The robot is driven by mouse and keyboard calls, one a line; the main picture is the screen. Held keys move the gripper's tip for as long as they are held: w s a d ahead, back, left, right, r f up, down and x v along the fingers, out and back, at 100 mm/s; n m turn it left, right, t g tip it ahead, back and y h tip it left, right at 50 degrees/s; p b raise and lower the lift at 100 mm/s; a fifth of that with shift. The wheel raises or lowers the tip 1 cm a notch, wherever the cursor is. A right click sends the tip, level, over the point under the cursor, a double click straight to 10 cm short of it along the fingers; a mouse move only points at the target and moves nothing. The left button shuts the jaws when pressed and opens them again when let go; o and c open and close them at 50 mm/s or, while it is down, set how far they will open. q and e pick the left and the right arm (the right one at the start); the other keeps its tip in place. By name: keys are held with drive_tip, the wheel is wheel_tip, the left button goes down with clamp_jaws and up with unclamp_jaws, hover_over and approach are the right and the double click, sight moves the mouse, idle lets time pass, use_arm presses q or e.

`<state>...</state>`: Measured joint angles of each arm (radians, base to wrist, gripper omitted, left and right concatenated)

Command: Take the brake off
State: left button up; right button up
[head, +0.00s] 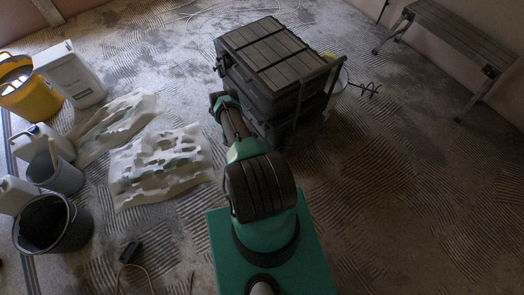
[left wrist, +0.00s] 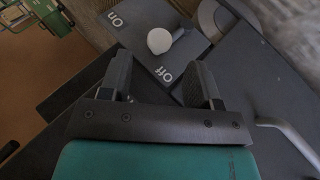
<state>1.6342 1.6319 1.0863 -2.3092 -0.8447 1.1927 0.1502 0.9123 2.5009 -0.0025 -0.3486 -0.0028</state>
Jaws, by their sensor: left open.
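The brake is a lever with a pale round knob (left wrist: 160,40) on a dark panel (left wrist: 143,48) in the left wrist view. The panel has the words "on" and "off", and the knob lies between the two words. My left gripper (left wrist: 162,66) is open, its two dark fingers apart, with the "off" word showing between them. The knob shows beyond the fingertips, and nothing is held. In the head view the left arm's end (head: 220,100) is at the left side of a dark, slatted-top box stack (head: 268,52); the brake is hidden there. My right gripper is not in view.
A bent metal rod (left wrist: 292,140) lies at the right in the left wrist view. In the head view, crumpled pale sheets (head: 160,166), buckets (head: 52,222) and jugs (head: 70,76) stand left.

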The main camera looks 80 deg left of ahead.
use_arm(q)
drive_tip(key=v, duration=1.2)
drive_tip(key=shift+s+r, duration=0.2)
drive_tip(key=shift+r, duration=0.05)
drive_tip(key=shift+a, duration=0.1)
